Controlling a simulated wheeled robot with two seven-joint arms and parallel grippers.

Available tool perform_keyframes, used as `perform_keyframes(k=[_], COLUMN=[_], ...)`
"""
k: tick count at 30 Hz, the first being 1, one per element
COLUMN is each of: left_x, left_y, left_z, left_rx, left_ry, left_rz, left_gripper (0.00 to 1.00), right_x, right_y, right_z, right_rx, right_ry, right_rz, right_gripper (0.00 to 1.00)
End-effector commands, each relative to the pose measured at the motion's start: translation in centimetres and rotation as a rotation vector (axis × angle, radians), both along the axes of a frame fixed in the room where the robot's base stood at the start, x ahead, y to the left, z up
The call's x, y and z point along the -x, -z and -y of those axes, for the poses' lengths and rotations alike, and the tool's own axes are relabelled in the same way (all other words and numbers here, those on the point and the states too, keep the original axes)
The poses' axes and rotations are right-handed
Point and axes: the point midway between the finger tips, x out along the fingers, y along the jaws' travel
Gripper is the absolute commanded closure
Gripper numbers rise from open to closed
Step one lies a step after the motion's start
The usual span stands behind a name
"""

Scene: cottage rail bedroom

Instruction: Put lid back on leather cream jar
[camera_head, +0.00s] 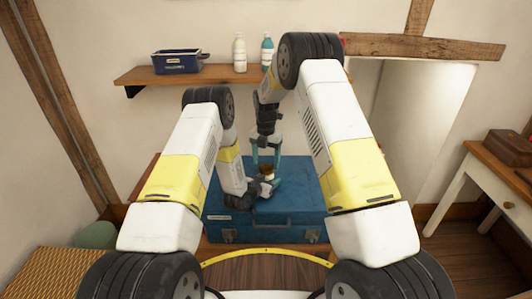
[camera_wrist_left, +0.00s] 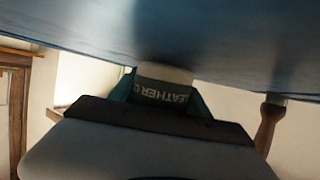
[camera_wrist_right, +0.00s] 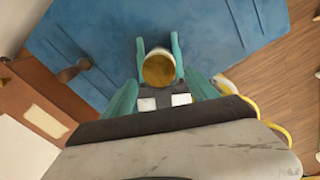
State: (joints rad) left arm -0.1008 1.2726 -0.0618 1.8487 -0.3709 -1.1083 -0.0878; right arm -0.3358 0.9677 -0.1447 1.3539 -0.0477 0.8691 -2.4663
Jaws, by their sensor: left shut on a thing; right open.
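The leather cream jar (camera_head: 267,174) is small and pale, with a brown-gold top face, above the blue case. My left gripper (camera_head: 265,184) is shut on it. The left wrist view shows the label (camera_wrist_left: 162,90) upside down between teal fingers, with the jar close to or on the blue surface. The right wrist view looks down on the jar's round brown-gold top (camera_wrist_right: 158,69) inside a pale rim. I cannot tell whether this is a lid or the contents. My right gripper (camera_head: 266,158) points down, open, just above the jar. I cannot identify a separate lid.
The blue case (camera_head: 225,222) lies under the jar. A brown wooden-handled item (camera_wrist_right: 73,70) stands on it, left of the jar in the right wrist view. A wall shelf (camera_head: 205,74) holds a blue bin (camera_head: 177,62) and two bottles. A desk (camera_head: 490,165) stands far right.

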Motion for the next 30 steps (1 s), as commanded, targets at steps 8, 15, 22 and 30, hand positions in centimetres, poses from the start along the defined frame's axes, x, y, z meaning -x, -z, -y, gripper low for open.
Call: perform_keyframes(k=[8, 15, 22, 30], left_x=[-0.1, -0.1, -0.1, 0.0], left_y=[-0.1, -0.1, -0.1, -0.1], left_z=[0.0, 0.0, 0.0, 0.0], left_rx=[0.001, 0.001, 0.001, 0.001], left_ry=[0.0, 0.0, 0.0, 0.0], left_rz=[0.002, 0.002, 0.002, 0.002], left_gripper=[1.0, 1.0, 1.0, 1.0], right_x=[0.0, 0.0, 0.0, 0.0], right_y=[2.4, 2.5, 2.5, 2.5], right_z=[0.0, 0.0, 0.0, 0.0], right_rx=[0.001, 0.0, 0.0, 0.002], right_ry=[0.0, 0.0, 0.0, 0.027], right_rz=[-0.001, -0.001, 0.0, -0.001], right_gripper=[0.33, 0.33, 0.68, 1.0])
